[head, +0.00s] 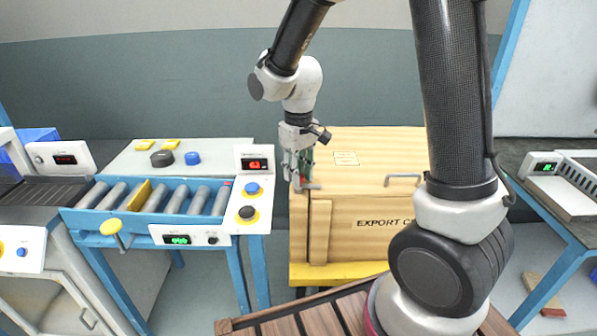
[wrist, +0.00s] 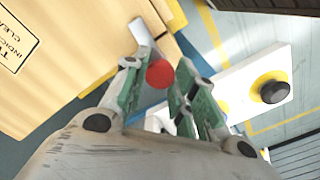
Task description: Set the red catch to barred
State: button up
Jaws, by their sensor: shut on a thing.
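The red catch shows as a round red knob (wrist: 159,74) between the green-padded fingers of my gripper (wrist: 158,82) in the wrist view. A pale grey bar (wrist: 141,33) lies right beside the knob, along the crate's edge. In the head view my gripper (head: 303,178) points down at the front left top corner of the wooden crate (head: 355,240). Only a sliver of red shows between the fingers there. My gripper is shut on the red catch. The fingers hide most of the catch, and I cannot tell its setting.
A roller conveyor (head: 160,197) with a control panel (head: 248,207) stands close left of the crate. A metal handle (head: 402,179) sits on the crate's front top edge. A slatted brown surface (head: 320,318) lies in front. Another bench (head: 555,215) stands at right.

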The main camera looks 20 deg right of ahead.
jog(key=shift+n, duration=0.7)
jog(key=o, duration=1)
jog(key=shift+o, duration=0.2)
notch_tip(320, 180, up, 12)
jog(key=s+d+r+m+t, duration=0.2)
jog(key=s+d, duration=0.5)
jog(key=s, duration=0.3)
jog(key=s+d+r+m+t, duration=0.2)
jog(key=s+d+r+m, duration=0.1)
jog(key=s+d, duration=0.4)
jog(key=s, duration=0.2)
jog(key=shift+s+d+r+m, duration=0.25)
jog(key=shift+s+d+m, duration=0.05)
jog(key=shift+s+d, duration=0.05)
